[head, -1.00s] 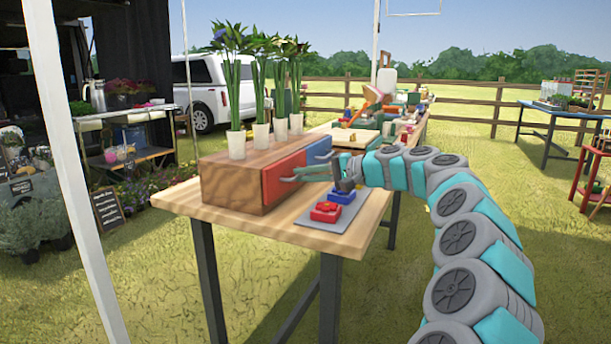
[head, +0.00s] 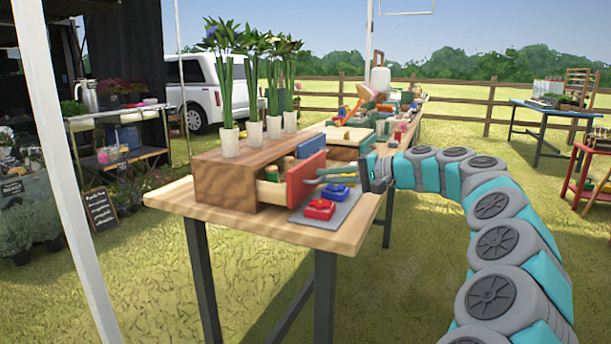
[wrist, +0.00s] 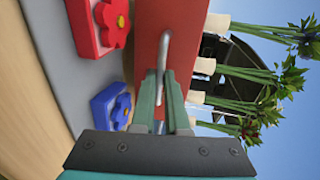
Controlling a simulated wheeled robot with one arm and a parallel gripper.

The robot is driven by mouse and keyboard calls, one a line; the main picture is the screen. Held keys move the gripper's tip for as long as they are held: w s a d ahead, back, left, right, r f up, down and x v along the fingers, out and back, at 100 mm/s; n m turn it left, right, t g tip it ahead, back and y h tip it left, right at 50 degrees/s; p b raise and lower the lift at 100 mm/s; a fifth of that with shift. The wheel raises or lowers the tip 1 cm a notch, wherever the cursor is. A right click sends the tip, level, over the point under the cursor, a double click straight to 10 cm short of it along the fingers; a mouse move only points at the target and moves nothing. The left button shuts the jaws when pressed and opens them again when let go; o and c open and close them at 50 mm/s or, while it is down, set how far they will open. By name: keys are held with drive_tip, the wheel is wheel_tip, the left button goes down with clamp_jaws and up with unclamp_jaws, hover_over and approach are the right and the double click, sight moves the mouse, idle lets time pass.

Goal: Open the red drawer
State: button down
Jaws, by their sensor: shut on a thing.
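The red drawer (head: 306,181) stands pulled out from the wooden box (head: 225,182), and its pale wooden side shows, with green and yellow things inside. In the wrist view the red drawer front (wrist: 185,50) has a vertical-looking metal bar handle (wrist: 162,65). My gripper (head: 335,174) is at the drawer front from the right; in the wrist view its green fingers (wrist: 165,95) are shut on the handle. The blue drawer (head: 310,145) beside it is flush with the box or nearly so; the red front partly hides it.
A red block with a flower (head: 319,209) and a blue block with a flower (head: 335,192) lie on a grey mat (head: 325,218) close below the drawer front. Several white pots (head: 229,142) with tall flowers stand on the box. The table's front corner is bare.

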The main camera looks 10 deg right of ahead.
drive_tip(key=v, duration=0.2)
drive_tip(key=f+v, duration=0.1)
drive_tip(key=v, duration=0.2)
drive_tip(key=shift+s, duration=0.1)
drive_tip(key=c, duration=0.9)
unclamp_jaws()
drive_tip(key=shift+d, duration=0.1)
drive_tip(key=v, duration=0.7)
drive_tip(key=shift+s+d, duration=0.2)
drive_tip(key=shift+d, duration=0.05)
